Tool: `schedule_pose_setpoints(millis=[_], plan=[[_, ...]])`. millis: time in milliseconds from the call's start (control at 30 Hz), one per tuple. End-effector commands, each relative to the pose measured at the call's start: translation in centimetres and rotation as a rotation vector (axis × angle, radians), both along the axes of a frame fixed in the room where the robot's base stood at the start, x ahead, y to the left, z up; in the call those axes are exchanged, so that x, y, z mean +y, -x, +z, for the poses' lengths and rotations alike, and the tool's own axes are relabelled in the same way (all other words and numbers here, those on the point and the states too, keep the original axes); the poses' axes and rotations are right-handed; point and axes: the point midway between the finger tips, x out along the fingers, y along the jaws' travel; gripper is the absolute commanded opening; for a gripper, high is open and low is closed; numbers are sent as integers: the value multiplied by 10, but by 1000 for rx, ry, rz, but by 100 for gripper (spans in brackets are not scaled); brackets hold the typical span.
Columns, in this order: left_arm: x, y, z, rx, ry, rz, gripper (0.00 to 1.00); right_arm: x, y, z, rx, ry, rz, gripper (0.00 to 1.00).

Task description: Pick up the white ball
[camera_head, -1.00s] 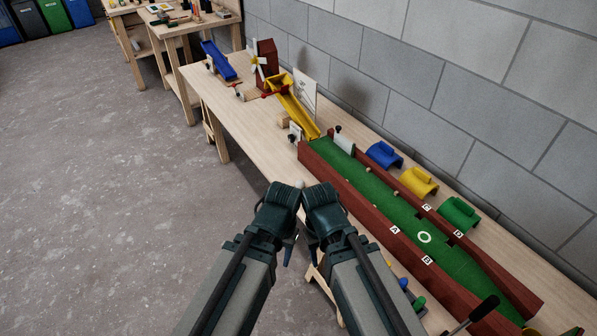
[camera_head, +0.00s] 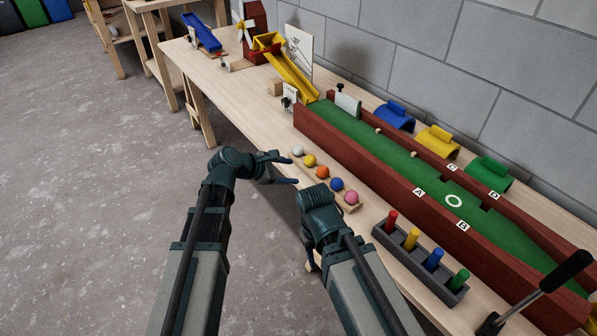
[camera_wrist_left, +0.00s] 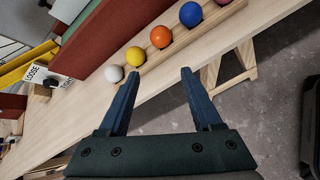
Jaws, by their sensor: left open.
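The white ball (camera_head: 298,151) sits at the far left end of a row of coloured balls in a wooden rack (camera_head: 348,206) on the table. In the left wrist view the white ball (camera_wrist_left: 115,73) shows just beyond the left fingertip. My left gripper (camera_head: 285,169) is open and empty, close to the near side of the white and yellow balls. Its two fingers also show in the left wrist view (camera_wrist_left: 160,75), apart with nothing between them.
Beside the white ball are a yellow ball (camera_head: 310,160), an orange ball (camera_head: 322,172), a blue ball (camera_head: 337,184) and a pink ball (camera_head: 351,197). The red-walled green lane (camera_head: 400,160) stands behind. A grey peg tray (camera_head: 420,262) lies to the right.

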Motion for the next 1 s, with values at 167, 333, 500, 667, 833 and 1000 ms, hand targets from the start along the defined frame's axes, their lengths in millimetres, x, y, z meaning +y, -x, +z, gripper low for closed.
schedule_pose_setpoints(millis=[167, 333, 500, 667, 833, 1000], plan=[[32, -47, -20, 108, 319, 283, 66, 0, 0, -53, 0, 1, 1, 50], [50, -66, -17, 168, 489, 408, 66, 0, 0, -67, -1, 2, 1, 50], [55, -70, -14, 185, 534, 440, 66, 0, 0, -68, -1, 2, 1, 50], [46, -80, -20, 186, 530, 435, 66, -1, 0, -73, -1, 3, 1, 50], [25, -104, -33, 186, 529, 434, 66, -1, 0, -86, -2, 5, 1, 50], [8, -122, -41, 185, 529, 435, 66, -1, -1, -94, -2, 6, 2, 50]])
